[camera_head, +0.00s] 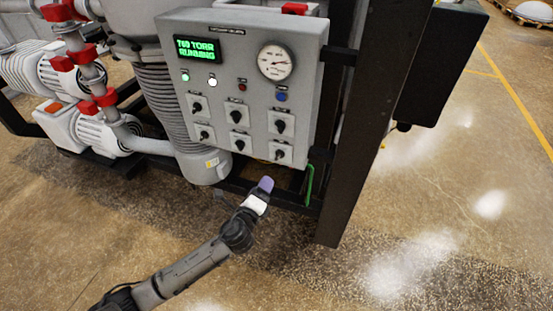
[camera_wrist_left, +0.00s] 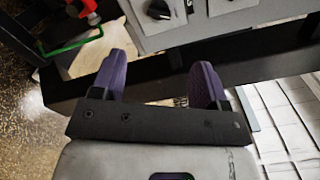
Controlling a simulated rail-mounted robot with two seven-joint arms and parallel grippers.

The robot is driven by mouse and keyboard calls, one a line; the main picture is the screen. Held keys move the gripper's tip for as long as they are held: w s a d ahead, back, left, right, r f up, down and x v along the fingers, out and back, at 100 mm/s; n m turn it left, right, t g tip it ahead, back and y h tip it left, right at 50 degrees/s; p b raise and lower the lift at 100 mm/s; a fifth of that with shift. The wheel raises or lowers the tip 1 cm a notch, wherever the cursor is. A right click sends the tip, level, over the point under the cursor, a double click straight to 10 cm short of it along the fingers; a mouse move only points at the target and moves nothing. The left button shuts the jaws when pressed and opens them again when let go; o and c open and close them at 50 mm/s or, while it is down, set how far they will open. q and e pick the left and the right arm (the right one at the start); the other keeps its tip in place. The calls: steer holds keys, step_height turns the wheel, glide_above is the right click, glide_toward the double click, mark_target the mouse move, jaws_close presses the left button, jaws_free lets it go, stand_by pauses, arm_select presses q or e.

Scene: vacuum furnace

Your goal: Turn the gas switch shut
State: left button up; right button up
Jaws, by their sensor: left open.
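The grey control panel (camera_head: 258,88) carries several black rotary switches in two rows, including the lower right one (camera_head: 280,153) and the lower middle one (camera_head: 239,144). Their labels are too small to read, so I cannot tell which is the gas switch. My left gripper (camera_head: 265,184) is below the panel's lower edge, apart from the switches. In the left wrist view its two purple fingers (camera_wrist_left: 161,75) are spread with nothing between them. A black switch knob (camera_wrist_left: 158,10) shows above and beyond the fingers. My right gripper is not in view.
The panel has a lit green display (camera_head: 198,49), a round gauge (camera_head: 276,62) and several small lights. A black frame post (camera_head: 355,120) stands right of it. A green bent rod (camera_head: 309,186) is near the lower frame. Floor at right is clear.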

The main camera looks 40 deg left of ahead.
mark_target(277, 158)
arm_select(q)
steer(key=b+x, duration=0.1)
steer(key=x, duration=1.2)
steer(key=shift+w+a, duration=0.1)
steer(key=shift+w, duration=0.2)
steer(key=shift+c, duration=0.2)
steer(key=c, duration=0.9)
